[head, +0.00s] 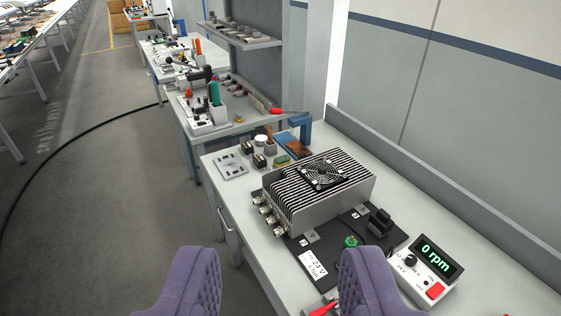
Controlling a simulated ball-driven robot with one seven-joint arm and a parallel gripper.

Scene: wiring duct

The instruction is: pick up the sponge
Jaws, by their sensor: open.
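My gripper (281,262) shows at the bottom of the view as two purple padded fingers, wide apart with nothing between them. The fingers are in front of the near part of a pale workbench (232,168). I cannot pick out a sponge for certain. A small yellow-green piece (281,161) lies on the bench beyond the finned metal box, too small to identify. A flat brown piece (299,148) lies by a blue stand, also unclear. Both are well ahead of my gripper and apart from it.
A finned metal box (318,190) with a fan stands on a dark plate (345,245). A meter reading "0 rpm" (430,270) is at the right. A low wall edges the bench's right side. A black cable (75,140) crosses the open floor at left.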

